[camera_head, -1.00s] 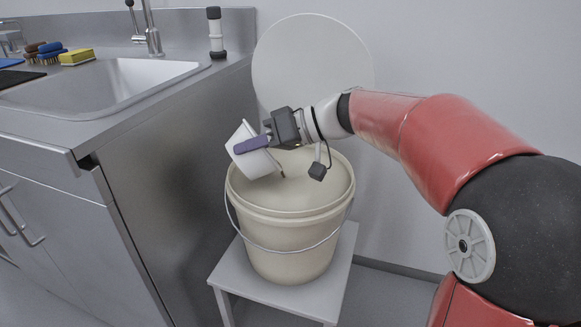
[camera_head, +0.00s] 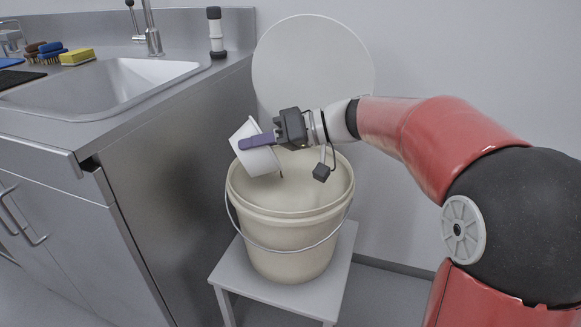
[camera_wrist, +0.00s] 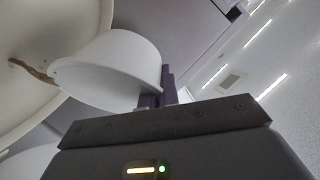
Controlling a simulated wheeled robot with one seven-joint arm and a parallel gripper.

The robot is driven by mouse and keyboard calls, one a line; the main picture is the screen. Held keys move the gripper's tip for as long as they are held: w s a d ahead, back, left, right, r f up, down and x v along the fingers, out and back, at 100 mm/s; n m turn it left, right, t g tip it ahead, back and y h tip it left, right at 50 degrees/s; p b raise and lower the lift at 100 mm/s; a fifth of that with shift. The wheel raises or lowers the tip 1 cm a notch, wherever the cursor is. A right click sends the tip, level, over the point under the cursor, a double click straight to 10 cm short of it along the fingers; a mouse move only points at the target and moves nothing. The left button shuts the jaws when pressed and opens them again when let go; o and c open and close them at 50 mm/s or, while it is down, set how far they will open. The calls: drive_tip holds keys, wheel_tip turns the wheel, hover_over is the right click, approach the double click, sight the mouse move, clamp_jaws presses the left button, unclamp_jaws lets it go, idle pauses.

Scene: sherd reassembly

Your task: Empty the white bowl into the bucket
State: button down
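The white bowl (camera_head: 262,161) is steeply tilted over the mouth of the cream bucket (camera_head: 290,240). My gripper (camera_head: 258,140) is shut on the bowl's wall, with its purple fingers at the upper part of it. The bowl also shows in the wrist view (camera_wrist: 115,65), above the pale inside of the bucket (camera_wrist: 35,25). A brown streak (camera_wrist: 33,71) runs from the bowl's low rim in the wrist view. A small brown spot shows at that rim in the head view. The bowl's inside and the bucket's bottom are hidden.
The bucket stands on a small grey stool (camera_head: 245,278) with its wire handle down. A steel sink counter (camera_head: 110,85) is close on the left, with a yellow sponge (camera_head: 77,57) and brushes. A round white lid (camera_head: 312,60) leans on the wall behind.

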drive_tip(key=shift+w+d+r+y, duration=0.1)
drive_tip(key=shift+d+r+y, duration=0.05)
drive_tip(key=shift+d+y, duration=0.15)
drive_tip(key=shift+p, duration=0.35)
drive_tip(key=shift+w+d+r+m+y+p, duration=0.2)
drive_tip(key=shift+d+y+p, duration=0.1)
drive_tip(key=shift+d, duration=0.15)
drive_tip(key=shift+w+d+r+m+y+p, duration=0.15)
drive_tip(key=shift+d+y+p, duration=0.1)
drive_tip(key=shift+d+p, duration=0.15)
drive_tip(key=shift+w+d+r+m+y+p, duration=0.15)
drive_tip(key=shift+w+d+y+p, duration=0.1)
drive_tip(key=shift+d, duration=0.25)
drive_tip(key=shift+d+f+b, duration=0.1)
drive_tip(key=shift+f+b, duration=0.1)
drive_tip(key=shift+b, duration=0.3)
drive_tip(key=shift+r, duration=0.1)
drive_tip(key=shift+d+y, duration=0.15)
drive_tip(key=shift+y, duration=0.15)
